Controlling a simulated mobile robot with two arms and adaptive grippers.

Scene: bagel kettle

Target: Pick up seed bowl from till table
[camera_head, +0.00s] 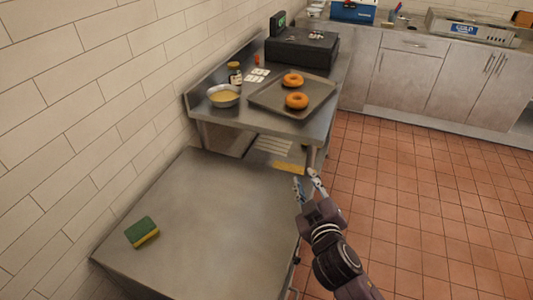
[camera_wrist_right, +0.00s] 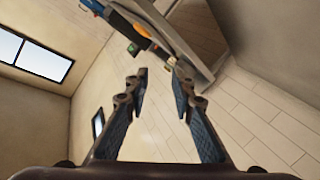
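The seed bowl (camera_head: 223,96) is a small metal bowl with pale yellowish contents. It stands upright at the near left corner of the till table (camera_head: 277,121), close to the wall. My right gripper (camera_head: 306,180) is in front of the till table, to the right of and nearer than the bowl, with its fingers apart and nothing between them. The right wrist view also shows this gripper (camera_wrist_right: 164,88) open and empty, with walls and a tilted counter edge beyond. The bowl is not clearly seen there. My left gripper is in neither view.
A tray (camera_head: 265,103) with two bagels (camera_head: 297,100) lies right of the bowl. A jar (camera_head: 235,73) and white cards (camera_head: 256,76) stand behind it, then the black till (camera_head: 302,47). A lower metal table (camera_head: 200,205) in front holds a sponge (camera_head: 142,232).

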